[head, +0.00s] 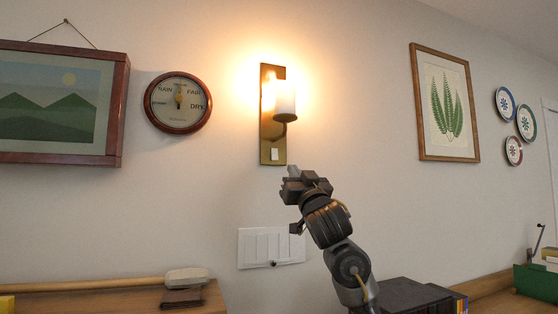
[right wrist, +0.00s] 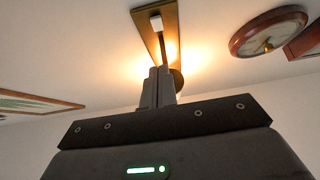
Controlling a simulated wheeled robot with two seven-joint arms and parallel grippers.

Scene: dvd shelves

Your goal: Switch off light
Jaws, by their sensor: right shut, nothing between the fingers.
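The wall lamp (head: 284,100) is lit and glows warm on the wall. Its brass backplate (head: 266,130) carries a small white switch (head: 274,154) near the bottom. My right gripper (head: 292,173) is just below and to the right of that switch in the head view, with its fingers pointing up. In the right wrist view, the right gripper's fingers (right wrist: 158,86) are together and empty. The white switch (right wrist: 156,24) shows beyond the fingertips, apart from them in the picture. My left gripper is not in view.
A white switch panel (head: 262,247) is on the wall below the lamp. A round barometer (head: 178,102) and framed hill picture (head: 58,108) hang left, a fern picture (head: 445,104) right. A black box (head: 408,294) stands lower right. The wall around the lamp is clear.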

